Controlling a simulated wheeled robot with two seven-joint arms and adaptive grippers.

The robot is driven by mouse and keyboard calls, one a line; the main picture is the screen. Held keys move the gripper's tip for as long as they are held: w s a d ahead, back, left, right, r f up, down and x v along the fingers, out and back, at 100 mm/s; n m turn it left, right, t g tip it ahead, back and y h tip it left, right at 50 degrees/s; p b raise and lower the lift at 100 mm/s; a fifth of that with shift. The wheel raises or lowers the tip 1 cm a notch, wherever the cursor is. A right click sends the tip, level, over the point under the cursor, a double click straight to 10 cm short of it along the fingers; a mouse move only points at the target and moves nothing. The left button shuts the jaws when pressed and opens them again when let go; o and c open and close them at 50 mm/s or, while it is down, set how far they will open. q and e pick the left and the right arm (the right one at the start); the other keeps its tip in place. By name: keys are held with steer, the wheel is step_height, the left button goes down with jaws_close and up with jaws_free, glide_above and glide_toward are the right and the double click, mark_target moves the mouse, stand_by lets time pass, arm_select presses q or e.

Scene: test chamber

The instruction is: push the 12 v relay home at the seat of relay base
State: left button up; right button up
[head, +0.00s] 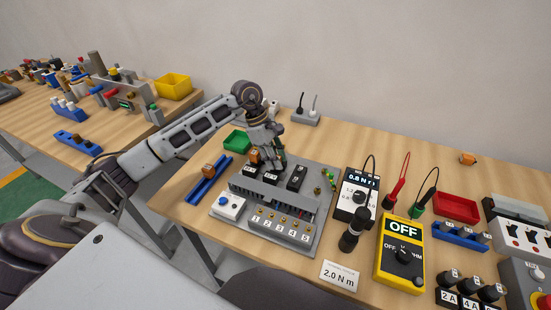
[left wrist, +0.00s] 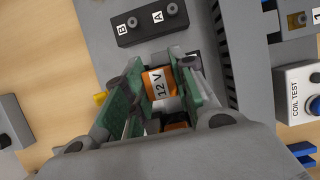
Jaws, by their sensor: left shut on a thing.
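The 12 V relay (left wrist: 160,84) is an orange block with a white "12 V" label. In the left wrist view it sits between the green fingers of my left gripper (left wrist: 152,92), which is shut on it. In the head view my left gripper (head: 262,158) points down over the back left of the grey panel, and the relay (head: 254,156) shows as a small orange patch there. Black relay bases (head: 296,178) stand in a row on the panel. The fingers hide the relay's underside, so I cannot tell how it meets the base. My right gripper is out of view.
The grey panel (head: 228,214) carries a white coil test box (head: 230,206) and numbered terminals. A blue rail (head: 207,180) with an orange block lies left of it. A green tray (head: 237,141) stands behind. A torque meter (head: 357,194) and yellow multimeter (head: 400,254) stand right.

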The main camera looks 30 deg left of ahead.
arm_select(q)
steer(key=shift+f, duration=0.1)
steer(key=o, duration=1.1)
steer(key=shift+v, duration=0.75)
steer(key=v, duration=1)
steer(key=shift+r, duration=0.25)
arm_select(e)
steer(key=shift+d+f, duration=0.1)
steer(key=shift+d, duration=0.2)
arm_select(q)
steer(key=shift+r, duration=0.1)
step_height(320, 180, up, 9)
steer(key=p, duration=0.9)
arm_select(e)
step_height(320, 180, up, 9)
arm_select(q)
steer(key=shift+r+p, duration=0.5)
steer(key=shift+p, duration=0.05)
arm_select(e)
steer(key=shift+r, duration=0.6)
